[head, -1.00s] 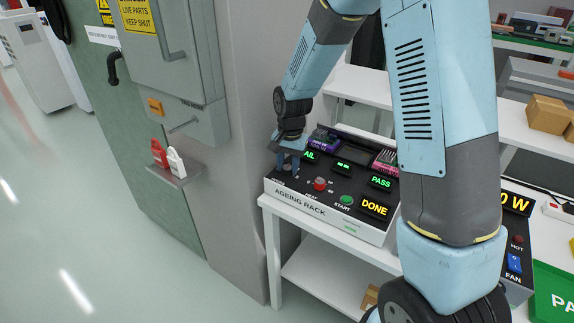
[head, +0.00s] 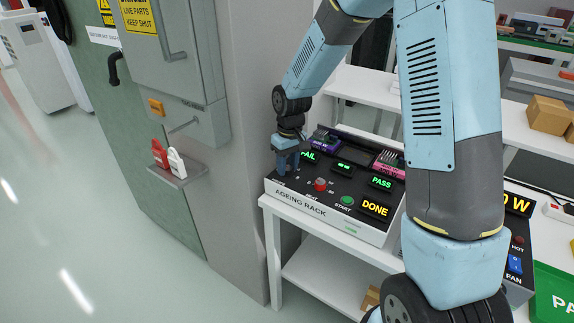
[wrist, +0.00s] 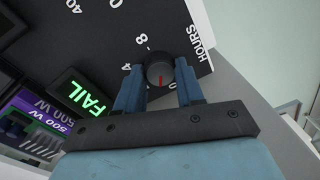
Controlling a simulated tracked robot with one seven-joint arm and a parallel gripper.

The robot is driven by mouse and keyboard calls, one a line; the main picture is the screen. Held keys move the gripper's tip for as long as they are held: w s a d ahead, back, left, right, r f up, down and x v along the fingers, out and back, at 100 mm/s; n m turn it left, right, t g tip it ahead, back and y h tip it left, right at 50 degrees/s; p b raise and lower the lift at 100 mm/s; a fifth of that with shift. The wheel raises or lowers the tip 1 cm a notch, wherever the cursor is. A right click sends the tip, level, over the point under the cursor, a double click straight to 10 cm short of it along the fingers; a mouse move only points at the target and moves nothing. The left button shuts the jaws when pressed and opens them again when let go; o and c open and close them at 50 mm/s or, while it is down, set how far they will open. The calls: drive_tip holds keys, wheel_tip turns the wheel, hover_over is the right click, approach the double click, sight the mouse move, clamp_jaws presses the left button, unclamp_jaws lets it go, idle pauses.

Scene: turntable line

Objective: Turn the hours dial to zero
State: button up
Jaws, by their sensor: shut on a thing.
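The hours dial (wrist: 160,72) is a dark round knob with a red pointer mark, next to the word HOURS in the wrist view. Its red mark points toward the bottom of that view, toward my gripper's base. Printed figures, among them an 8 and a 4, stand around it; some are partly hidden by my fingers. My gripper (wrist: 158,85) has one finger on each side of the dial and is shut on it. In the head view my gripper (head: 287,163) is at the left end of the ageing rack (head: 300,205), hiding the dial.
The rack also carries a red knob (head: 320,185), a green START button (head: 347,200) and lit FAIL, PASS and DONE displays (head: 375,208). Boards stand at its back. A grey cabinet wall rises close on the left of the rack.

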drive_tip(key=n, duration=0.6)
drive_tip(key=shift+w, duration=0.15)
idle(0.4)
drive_tip(key=o, duration=1)
drive_tip(key=shift+o, duration=0.2)
wheel_tip(320, 180, up, 14)
drive_tip(key=shift+w+d+f, duration=0.2)
drive_tip(key=shift+w, duration=0.15)
